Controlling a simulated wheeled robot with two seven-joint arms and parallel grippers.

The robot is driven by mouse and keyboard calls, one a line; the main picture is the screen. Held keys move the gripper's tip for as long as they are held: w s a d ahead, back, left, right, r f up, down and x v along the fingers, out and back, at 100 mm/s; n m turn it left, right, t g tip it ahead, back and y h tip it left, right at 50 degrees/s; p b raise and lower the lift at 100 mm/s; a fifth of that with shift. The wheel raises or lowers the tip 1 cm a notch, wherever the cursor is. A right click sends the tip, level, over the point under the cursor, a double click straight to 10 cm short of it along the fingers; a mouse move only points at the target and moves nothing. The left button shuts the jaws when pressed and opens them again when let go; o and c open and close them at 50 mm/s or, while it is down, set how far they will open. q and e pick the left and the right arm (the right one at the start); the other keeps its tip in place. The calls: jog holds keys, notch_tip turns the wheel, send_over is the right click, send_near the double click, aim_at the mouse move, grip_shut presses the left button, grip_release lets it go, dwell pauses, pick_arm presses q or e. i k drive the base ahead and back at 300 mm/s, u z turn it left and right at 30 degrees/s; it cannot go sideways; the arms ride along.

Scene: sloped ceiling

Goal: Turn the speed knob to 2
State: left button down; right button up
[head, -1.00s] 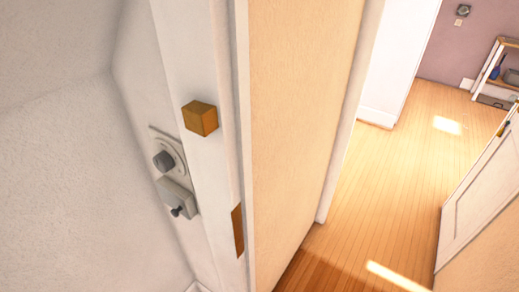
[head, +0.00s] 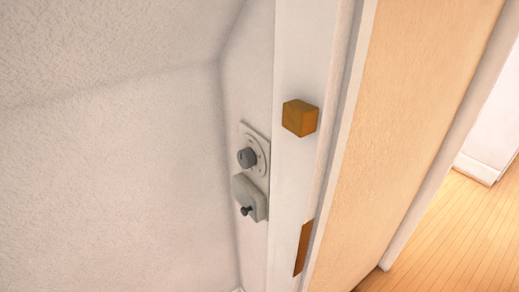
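A round grey knob (head: 247,157) sits on a pale dial plate (head: 265,162) on the narrow wall panel, left of centre in the head view. The dial's markings are too small to read, so I cannot tell its setting. Just below is a grey switch box (head: 241,188) with a small dark toggle (head: 246,211). Neither of my grippers is in view.
An orange-brown block (head: 299,118) sticks out right of the dial, and a brown plate (head: 303,248) is set lower on the white frame. A tan panel (head: 415,130) stands to the right. Wooden floor (head: 465,235) shows at lower right.

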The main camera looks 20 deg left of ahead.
aim_at(247, 158)
jog(key=z, duration=0.55)
jog(key=k, duration=1.35)
jog(key=u, duration=1.7)
jog(key=i, duration=0.5)
jog(key=z, duration=0.05)
